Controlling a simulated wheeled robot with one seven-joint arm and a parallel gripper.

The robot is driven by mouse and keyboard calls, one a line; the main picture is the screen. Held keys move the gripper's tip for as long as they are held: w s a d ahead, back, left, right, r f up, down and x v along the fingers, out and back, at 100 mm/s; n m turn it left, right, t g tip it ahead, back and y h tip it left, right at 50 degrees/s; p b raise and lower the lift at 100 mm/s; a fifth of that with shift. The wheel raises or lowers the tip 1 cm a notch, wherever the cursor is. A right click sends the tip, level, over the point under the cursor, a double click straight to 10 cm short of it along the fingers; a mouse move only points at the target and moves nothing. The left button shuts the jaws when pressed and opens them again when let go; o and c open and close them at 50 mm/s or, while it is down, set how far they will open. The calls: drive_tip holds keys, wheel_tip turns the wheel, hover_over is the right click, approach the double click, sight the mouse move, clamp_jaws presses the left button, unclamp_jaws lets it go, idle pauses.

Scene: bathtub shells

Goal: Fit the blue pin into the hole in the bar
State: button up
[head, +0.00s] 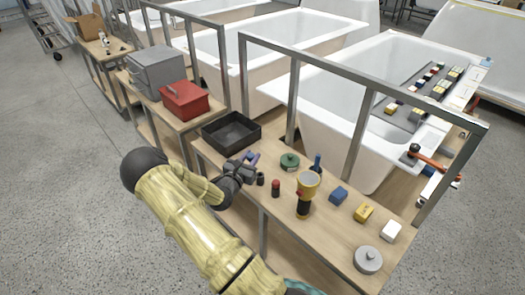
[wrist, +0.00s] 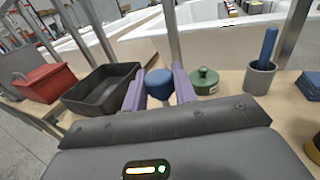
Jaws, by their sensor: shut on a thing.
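My gripper (head: 249,160) is over the left part of the wooden bench, near the black tray. In the wrist view its two purple fingers (wrist: 159,88) are shut on the blue pin (wrist: 159,80), whose rounded blue head and paler lower part show between them. In the head view the pin cannot be told apart from the fingers. Grey metal bars (head: 355,135) form frames along the bench, in front of the bathtubs; one upright bar (wrist: 172,35) stands behind the pin in the wrist view. I cannot make out a hole in any bar.
The black tray (head: 231,145) is beside the gripper. A green lidded pot (head: 290,161), a red-topped cylinder (head: 276,187), a yellow-and-black torch (head: 305,198) and a blue block (head: 338,194) stand to the right. A blue rod (wrist: 268,46) stands in a grey cup (wrist: 259,80).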

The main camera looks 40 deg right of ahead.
drive_tip(key=s+a+f+n+t+y+p, duration=0.1)
drive_tip(key=s+a+n+t+y+p, duration=0.1)
drive_tip(key=a, duration=0.7)
drive_tip(key=s+a+f+n+t+y+p, duration=0.2)
drive_tip(key=a+n+t+y+p, duration=0.2)
drive_tip(key=a+y, duration=0.5)
drive_tip(key=s+a+f+n+t+y+p, duration=0.1)
drive_tip(key=s+a+n+t+y+p, duration=0.1)
drive_tip(key=a+n, duration=0.5)
drive_tip(key=a+t+y+p, duration=0.1)
drive_tip(key=a+t+y, duration=0.1)
drive_tip(key=a+y, duration=0.1)
drive_tip(key=shift+a+f, duration=0.4)
drive_tip(key=shift+a, duration=0.25)
